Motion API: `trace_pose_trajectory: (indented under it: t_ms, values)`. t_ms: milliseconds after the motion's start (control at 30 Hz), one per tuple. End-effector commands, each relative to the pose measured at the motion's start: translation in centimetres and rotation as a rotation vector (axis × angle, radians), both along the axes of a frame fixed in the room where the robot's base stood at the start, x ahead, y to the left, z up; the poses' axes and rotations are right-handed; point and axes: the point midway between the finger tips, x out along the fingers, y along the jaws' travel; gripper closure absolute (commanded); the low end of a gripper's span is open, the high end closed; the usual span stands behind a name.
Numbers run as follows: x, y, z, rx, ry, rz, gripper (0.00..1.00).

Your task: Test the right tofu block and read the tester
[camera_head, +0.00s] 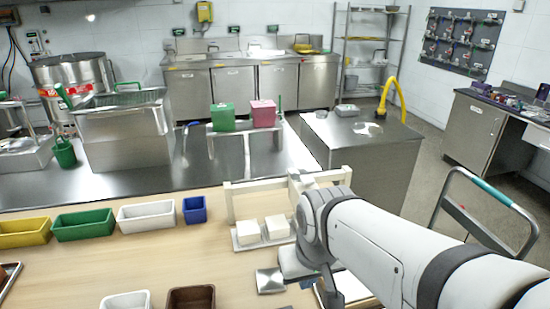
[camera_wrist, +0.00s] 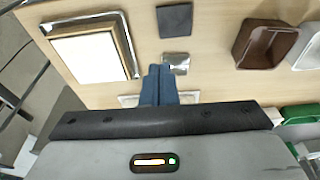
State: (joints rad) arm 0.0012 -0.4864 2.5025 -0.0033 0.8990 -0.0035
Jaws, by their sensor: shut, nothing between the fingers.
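Two white tofu blocks sit side by side on a light tray (camera_head: 240,247) on the wooden table in the head view. The right tofu block (camera_head: 277,227) is close to the left of my arm; the left tofu block (camera_head: 248,232) is beside it. In the wrist view my gripper (camera_wrist: 160,70) has its blue fingers together, with nothing between them. A small shiny metal piece (camera_wrist: 177,63) shows beside the fingertips; whether they touch it I cannot tell. My arm hides the fingertips in the head view. I cannot clearly identify the tester or any reading.
A white frame (camera_head: 228,203) stands behind the blocks. Yellow (camera_head: 22,240), green (camera_head: 84,231), white (camera_head: 146,223) and blue (camera_head: 195,217) bins line the left. A brown bin (camera_wrist: 264,45), a dark square pad (camera_wrist: 174,20) and a wood-framed white panel (camera_wrist: 90,55) lie around my gripper.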

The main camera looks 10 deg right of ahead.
Motion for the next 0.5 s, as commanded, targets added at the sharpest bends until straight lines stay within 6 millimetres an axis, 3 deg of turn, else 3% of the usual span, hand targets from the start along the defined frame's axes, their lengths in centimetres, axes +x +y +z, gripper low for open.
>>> trace_pose_trajectory:
  t_ms: [133, 233, 367, 500]
  values:
    - [0.4, -0.3, 0.0, -0.005, -0.011, -0.007, 1.00]
    - [2.2, -1.2, 0.0, -0.029, -0.067, -0.024, 1.00]
    - [6.6, -4.1, 0.3, -0.085, -0.223, -0.081, 1.00]
    - [12.3, -8.0, 1.4, -0.141, -0.450, -0.121, 1.00]
